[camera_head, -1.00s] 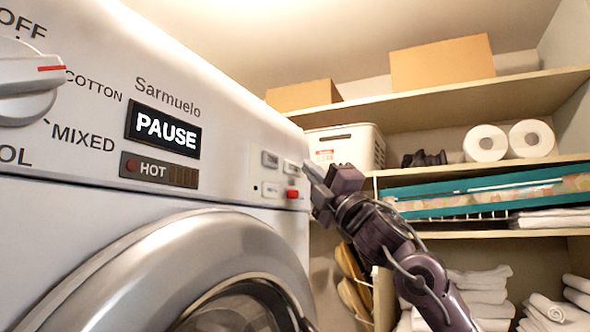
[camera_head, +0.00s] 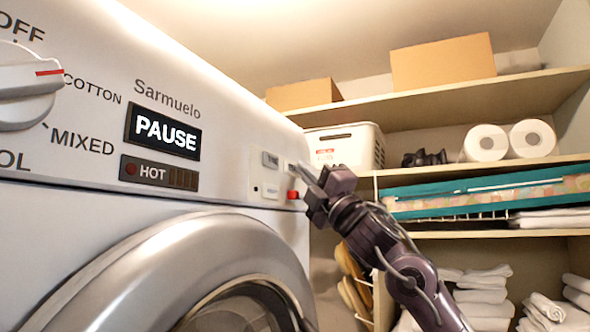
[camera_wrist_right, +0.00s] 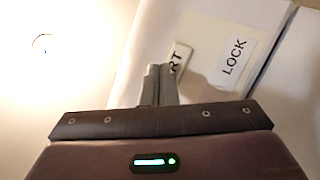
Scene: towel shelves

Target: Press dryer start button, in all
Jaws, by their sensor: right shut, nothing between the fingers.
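The dryer (camera_head: 225,150) fills the left of the head view, and its display (camera_head: 162,131) reads PAUSE. My right gripper (camera_head: 302,170) is shut and empty, its fingertips close to the button group at the right end of the panel. In the right wrist view, the fingertips (camera_wrist_right: 160,72) are beside a light button (camera_wrist_right: 180,56) whose visible letters are "RT"; the fingers hide the rest of its label. I cannot tell whether they touch it. My left gripper is not in view.
A red button (camera_head: 293,194) sits just below the fingertips, and a LOCK label (camera_wrist_right: 234,57) is right of the "RT" button. The round door (camera_head: 190,260) bulges below the panel. Shelves (camera_head: 470,103) with boxes, a white basket (camera_head: 345,146) and towels stand behind my arm.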

